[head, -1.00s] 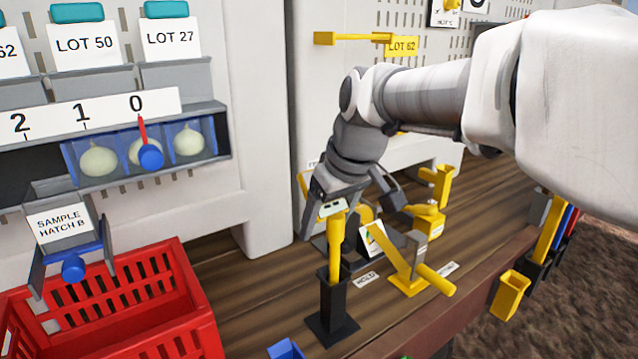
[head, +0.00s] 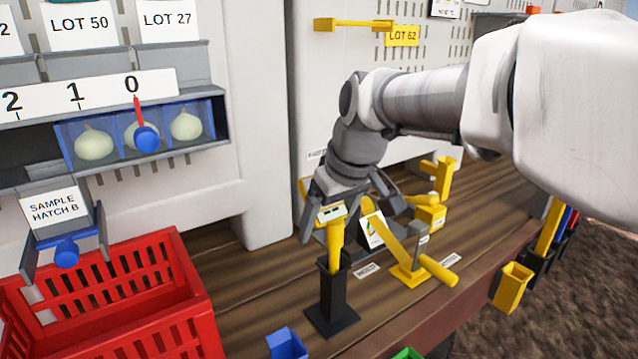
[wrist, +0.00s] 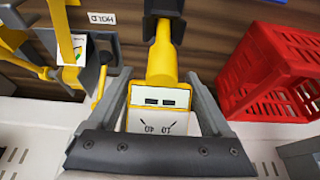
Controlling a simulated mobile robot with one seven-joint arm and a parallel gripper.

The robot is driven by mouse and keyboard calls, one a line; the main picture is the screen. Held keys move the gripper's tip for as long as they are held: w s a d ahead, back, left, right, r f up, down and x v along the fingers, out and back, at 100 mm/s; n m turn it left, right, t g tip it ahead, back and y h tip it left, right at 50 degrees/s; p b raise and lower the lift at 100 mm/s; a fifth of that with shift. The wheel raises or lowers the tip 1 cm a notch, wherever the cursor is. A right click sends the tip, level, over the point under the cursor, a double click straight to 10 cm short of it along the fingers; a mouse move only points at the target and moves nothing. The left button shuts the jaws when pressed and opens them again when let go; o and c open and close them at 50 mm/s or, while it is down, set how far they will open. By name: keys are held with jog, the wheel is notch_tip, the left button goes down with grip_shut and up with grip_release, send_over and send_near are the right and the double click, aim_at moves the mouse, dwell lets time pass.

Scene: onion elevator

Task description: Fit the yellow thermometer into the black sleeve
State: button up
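The yellow thermometer (head: 336,245) stands about upright with its lower end in the top of the black sleeve (head: 334,295). Much of its stem still shows above the sleeve. My gripper (head: 345,205) is around the thermometer's wide head. In the wrist view my gripper (wrist: 158,95) has one finger along each side of the thermometer's head (wrist: 160,105), so it looks shut on it. The stem runs straight into the black sleeve (wrist: 163,8) at the top of that view. The part inside the sleeve is hidden.
Right of the sleeve stand a yellow lever (head: 392,245) and a white card (head: 372,230). A red crate (head: 180,335) is at the left. A blue holder (head: 286,345) sits at the front edge. A yellow holder (head: 512,287) hangs at the right edge.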

jog(key=shift+o, duration=0.9)
jog(key=p+v, duration=0.2)
jog(key=v, duration=1.4)
jog(key=s+d+f+m+t+h, duration=0.1)
jog(key=s+d+f+m, duration=0.2)
jog(key=s+f, duration=0.3)
jog(key=s+d+f+m+h, duration=0.1)
jog(key=s+d+f+m, duration=0.2)
jog(key=s+d+f, duration=0.3)
notch_tip(320, 180, down, 5)
jog(key=shift+s+r+m+t+h, duration=0.1)
jog(key=shift+s+m+t+h, duration=0.25)
jog(key=shift+s, duration=0.4)
